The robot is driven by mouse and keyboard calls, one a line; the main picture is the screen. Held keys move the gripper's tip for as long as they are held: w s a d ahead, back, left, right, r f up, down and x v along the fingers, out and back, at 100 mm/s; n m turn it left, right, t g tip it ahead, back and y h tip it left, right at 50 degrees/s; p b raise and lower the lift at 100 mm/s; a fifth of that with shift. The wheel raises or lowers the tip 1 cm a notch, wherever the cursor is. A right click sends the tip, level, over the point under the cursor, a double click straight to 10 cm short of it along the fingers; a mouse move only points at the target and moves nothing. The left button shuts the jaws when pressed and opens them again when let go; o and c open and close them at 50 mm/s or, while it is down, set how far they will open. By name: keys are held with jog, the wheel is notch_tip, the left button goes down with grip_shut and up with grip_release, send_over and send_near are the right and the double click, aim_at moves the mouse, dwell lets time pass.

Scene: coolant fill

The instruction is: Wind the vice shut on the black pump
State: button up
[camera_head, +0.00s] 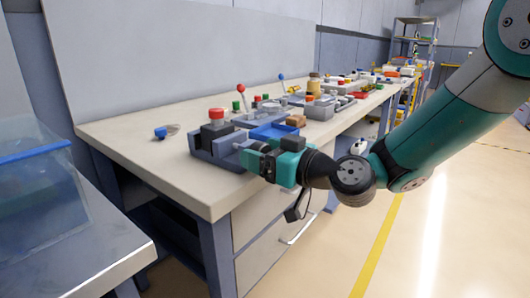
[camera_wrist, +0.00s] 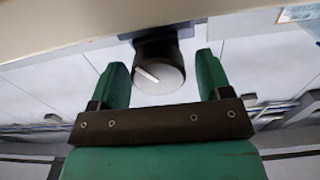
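The grey-blue vice (camera_head: 205,148) sits near the front edge of the workbench in the head view. A dark body with a red cap (camera_head: 216,114), which looks like the pump, stands upright at the vice; I cannot tell how closely the jaws meet it. My green gripper (camera_head: 262,160) is at the vice's right front end and hides its handle there. In the wrist view my gripper (camera_wrist: 160,64) is open, with one finger on each side of a round black knob (camera_wrist: 160,76). The knob has a white mark on its face. A gap shows between the knob and each finger.
The workbench (camera_head: 150,147) holds a blue tray (camera_head: 272,131), a small blue-capped item (camera_head: 161,133), levers with coloured balls and several parts farther back. A metal table (camera_head: 95,245) with a clear bin (camera_head: 40,185) stands at the left. The floor at the right is clear.

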jog(key=c, duration=0.8)
jog(key=shift+o, duration=0.2)
jog(key=shift+m, duration=0.7)
jog(key=o, duration=0.9)
jog(key=shift+o, duration=0.2)
jog(key=shift+d, duration=0.1)
